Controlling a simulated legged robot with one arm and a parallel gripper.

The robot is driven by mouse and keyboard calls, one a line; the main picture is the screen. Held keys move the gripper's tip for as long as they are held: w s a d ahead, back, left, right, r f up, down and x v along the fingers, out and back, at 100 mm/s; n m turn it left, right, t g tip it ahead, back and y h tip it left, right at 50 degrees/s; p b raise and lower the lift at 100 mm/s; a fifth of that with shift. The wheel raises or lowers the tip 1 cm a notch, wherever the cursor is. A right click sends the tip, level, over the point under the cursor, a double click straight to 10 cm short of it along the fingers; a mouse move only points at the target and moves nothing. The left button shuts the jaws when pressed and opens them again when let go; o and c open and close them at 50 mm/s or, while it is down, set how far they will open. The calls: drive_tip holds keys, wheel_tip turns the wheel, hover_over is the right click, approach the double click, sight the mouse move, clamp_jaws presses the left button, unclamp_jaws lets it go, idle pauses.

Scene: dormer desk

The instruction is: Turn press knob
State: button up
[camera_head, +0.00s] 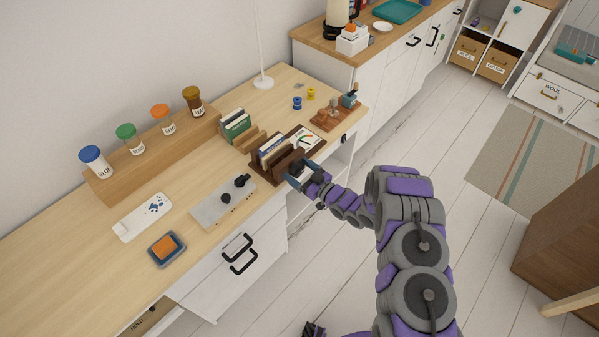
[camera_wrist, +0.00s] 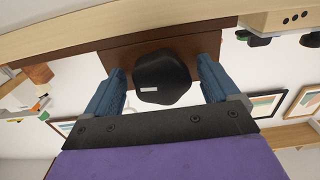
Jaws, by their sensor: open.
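The press knob (camera_wrist: 162,78) is black, many-sided and rounded, with a small white mark on its face. It sits on the front of a brown wooden press (camera_wrist: 120,50) in the wrist view. My gripper (camera_wrist: 163,72) is open, with one blue finger on each side of the knob; I cannot tell whether either finger touches it. In the head view the brown press (camera_head: 268,172) stands at the desk's front edge with books or cards upright in it. My gripper (camera_head: 304,175) is at its front right end and hides the knob there.
A wooden block with small tools (camera_head: 335,117) is to the right. Labelled jars stand on a rack (camera_head: 150,155) behind. The floor (camera_head: 345,215) below my arm is clear.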

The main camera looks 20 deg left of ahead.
drive_tip(key=shift+c, duration=0.5)
drive_tip(key=c, duration=0.9)
drive_tip(key=shift+c, duration=0.2)
drive_tip(key=shift+r, duration=0.1)
drive_tip(key=shift+d+m+p, duration=0.1)
drive_tip(key=shift+m+p, duration=0.6)
drive_tip(key=shift+m, duration=0.1)
drive_tip(key=shift+m+p, duration=0.75)
drive_tip(key=shift+m, duration=0.45)
drive_tip(key=m+p, duration=0.1)
drive_tip(key=m, duration=0.4)
drive_tip(key=shift+m+p, duration=0.3)
